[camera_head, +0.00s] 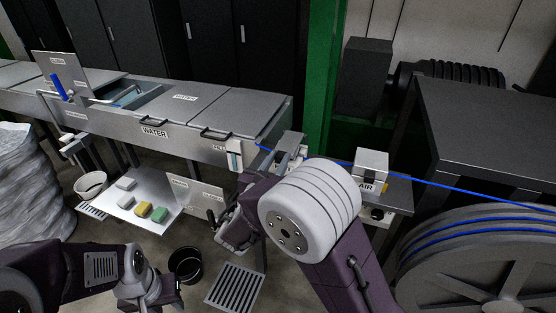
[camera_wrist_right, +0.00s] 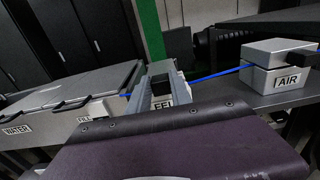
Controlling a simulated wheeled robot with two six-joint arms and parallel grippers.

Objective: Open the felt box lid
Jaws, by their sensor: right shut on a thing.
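The felt box (camera_wrist_right: 159,101), with a partly hidden "FEL" label, stands between the fingers of my right gripper (camera_wrist_right: 162,88) in the right wrist view. The gripper is shut on the felt box's lid (camera_wrist_right: 160,68) at the top; how far the lid is raised is unclear. In the head view the felt box (camera_head: 290,141) shows as a small grey shape beyond my right wrist, which hides most of the gripper. The blue cable (camera_head: 470,188) runs past the box. My left gripper (camera_head: 160,297) is low at the left, far from the box; its jaws are unclear.
The grey AIR box (camera_head: 370,163) stands right of the felt box on a bench. A long WATER tank (camera_head: 170,145) lies to the left. A large cable reel (camera_head: 480,260) is at lower right. A low tray (camera_head: 150,215) holds several blocks. A dark bucket (camera_head: 186,262) stands on the floor.

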